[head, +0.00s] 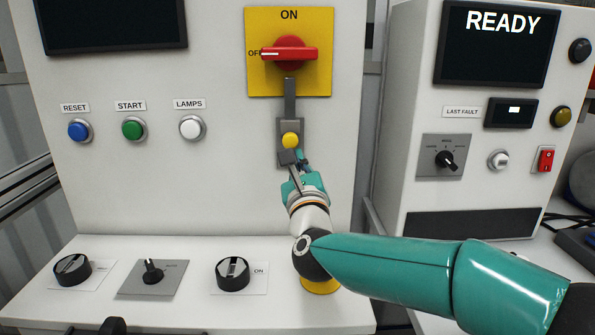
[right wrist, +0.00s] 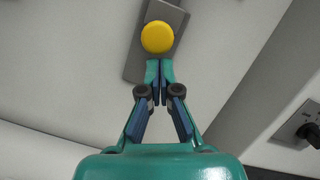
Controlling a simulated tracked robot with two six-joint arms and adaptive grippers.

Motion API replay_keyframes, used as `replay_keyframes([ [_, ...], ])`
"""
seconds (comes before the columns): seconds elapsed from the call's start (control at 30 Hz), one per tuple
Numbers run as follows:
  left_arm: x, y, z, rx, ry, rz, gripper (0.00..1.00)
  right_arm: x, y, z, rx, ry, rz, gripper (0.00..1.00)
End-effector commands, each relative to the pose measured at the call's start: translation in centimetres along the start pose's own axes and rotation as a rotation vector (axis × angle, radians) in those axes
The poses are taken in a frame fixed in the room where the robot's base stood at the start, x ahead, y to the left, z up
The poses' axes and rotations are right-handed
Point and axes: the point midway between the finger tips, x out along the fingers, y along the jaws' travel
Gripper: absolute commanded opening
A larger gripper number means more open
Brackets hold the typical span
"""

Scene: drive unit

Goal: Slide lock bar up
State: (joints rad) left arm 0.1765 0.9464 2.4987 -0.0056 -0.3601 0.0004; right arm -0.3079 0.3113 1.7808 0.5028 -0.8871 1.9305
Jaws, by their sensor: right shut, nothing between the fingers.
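The lock bar (head: 290,97) is a grey vertical strip below the red rotary switch (head: 289,54) on its yellow plate (head: 258,82). The red handle lies horizontal and points left at OFF. A yellow round knob (head: 291,140) sits on the bar's grey mount; it also shows in the right wrist view (right wrist: 157,37). My right gripper (head: 296,162) is just below the knob, with its fingertips (right wrist: 160,66) shut together and empty. The tips look at or very near the knob's lower edge; I cannot tell whether they touch. My left gripper is not clearly in view.
Blue (head: 78,130), green (head: 132,129) and white (head: 191,127) buttons are left of the bar. Rotary knobs (head: 232,273) stand on the sloped console below. A second cabinet with a READY screen (head: 490,45) stands at the right. The panel around the bar is bare.

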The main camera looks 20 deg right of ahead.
Motion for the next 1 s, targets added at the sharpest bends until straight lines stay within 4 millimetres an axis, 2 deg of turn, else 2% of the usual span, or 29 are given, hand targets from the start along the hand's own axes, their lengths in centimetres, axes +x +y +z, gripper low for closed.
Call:
replay_keyframes([
  [0.03, 1.2, -0.5, 0.0, 0.000, 0.000, 0.000, 0.49, -0.2, 0.2, -1.1, 0.001, 0.001, -0.001, 0.00],
  [0.3, 5.6, -2.0, 0.0, 0.000, 0.000, 0.000, 0.49, -0.9, 0.5, -4.5, 0.001, 0.006, 0.002, 0.00],
  [0.37, 5.4, -1.9, 0.0, 0.000, -0.001, 0.000, 0.49, -2.7, 0.3, -3.6, 0.002, 0.003, 0.004, 0.00],
  [0.5, 6.1, -2.2, 0.0, 0.000, 0.000, 0.000, 0.49, -6.0, 0.2, -3.6, 0.001, 0.003, 0.005, 0.00],
  [0.63, 6.6, -2.4, 0.0, 0.000, 0.000, 0.000, 0.49, -8.4, 0.2, -3.5, 0.001, 0.004, 0.005, 0.00],
  [0.8, 6.8, -2.5, 0.0, 0.000, 0.000, 0.000, 0.49, -10.2, 0.2, -3.5, 0.000, 0.005, 0.005, 0.00],
  [1.0, 6.9, -2.5, 0.0, 0.000, 0.000, 0.000, 0.49, -10.7, 0.2, -3.5, 0.000, 0.007, 0.004, 0.00],
])
